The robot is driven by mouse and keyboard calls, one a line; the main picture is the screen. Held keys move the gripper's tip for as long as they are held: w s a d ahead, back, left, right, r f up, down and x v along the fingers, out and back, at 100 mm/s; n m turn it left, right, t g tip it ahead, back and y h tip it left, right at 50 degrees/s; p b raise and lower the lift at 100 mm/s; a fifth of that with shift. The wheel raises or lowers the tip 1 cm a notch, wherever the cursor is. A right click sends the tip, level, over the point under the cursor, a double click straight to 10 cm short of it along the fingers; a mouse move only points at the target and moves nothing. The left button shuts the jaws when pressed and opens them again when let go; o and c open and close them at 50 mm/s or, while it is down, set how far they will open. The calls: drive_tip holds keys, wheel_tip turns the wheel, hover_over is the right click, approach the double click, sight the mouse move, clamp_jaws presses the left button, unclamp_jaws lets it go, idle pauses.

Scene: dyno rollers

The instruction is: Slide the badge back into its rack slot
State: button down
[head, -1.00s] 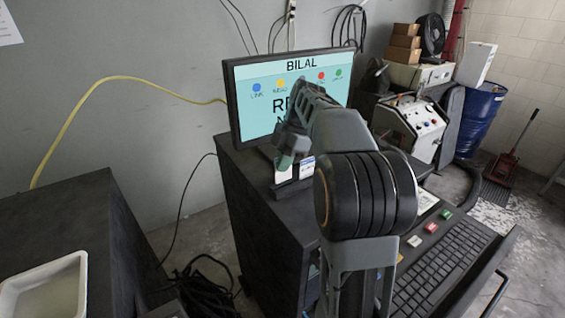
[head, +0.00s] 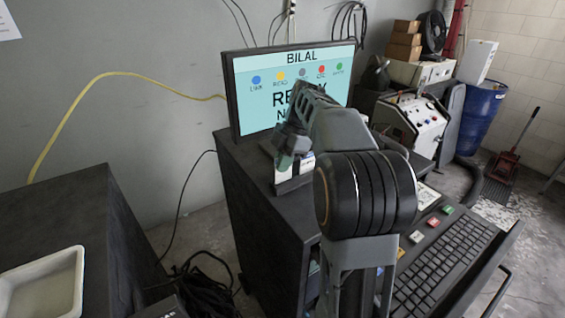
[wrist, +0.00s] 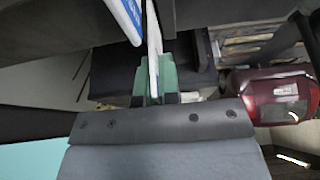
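In the wrist view the green fingertips of my gripper (wrist: 154,85) are closed on a thin white badge (wrist: 153,45), seen nearly edge-on. A second blue-and-white card (wrist: 126,18) stands just left of it. In the head view my gripper (head: 286,155) points down over the dark rack (head: 285,190) in front of the monitor. White cards show below and beside the fingers, one of them a white card (head: 305,162) at the right. My gripper and arm hide much of the rack. I cannot tell whether the held badge's lower edge is inside a slot.
The monitor (head: 250,95) stands close behind my gripper, on the dark cabinet (head: 245,200). A keyboard (head: 440,260) and coloured buttons lie at the front right. A white tray (head: 75,275) sits on the left bench. A red machine (wrist: 270,95) shows in the wrist view.

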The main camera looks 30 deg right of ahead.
drive_tip(key=shift+f+b, duration=0.75)
drive_tip(key=shift+f, duration=0.25)
drive_tip(key=c, duration=1.3)
unclamp_jaws()
drive_tip(key=shift+o, duration=0.2)
drive_tip(key=shift+r, duration=0.1)
drive_tip(key=p+v, duration=0.2)
drive_tip(key=v, duration=1.1)
drive_tip(key=shift+d+r, duration=0.15)
drive_tip(key=shift+r, duration=0.15)
drive_tip(key=shift+w, duration=0.1)
drive_tip(key=s+a+f+m+t+h, duration=0.2)
drive_tip(key=s+a+f+m+h, duration=0.15)
drive_tip(key=s+a+m, duration=0.4)
drive_tip(key=s+a+f+m+t, duration=0.1)
drive_tip(key=s+a+f+m, duration=0.2)
drive_tip(key=f+m, duration=0.3)
drive_tip(key=s+a+f+m+t+h, duration=0.1)
drive_tip(key=s+a+f+m+t, duration=0.1)
drive_tip(key=s+f+m, duration=0.4)
drive_tip(key=shift+s+a+f, duration=0.2)
drive_tip(key=shift+a+f, duration=0.65)
drive_tip(key=shift+a, duration=0.05)
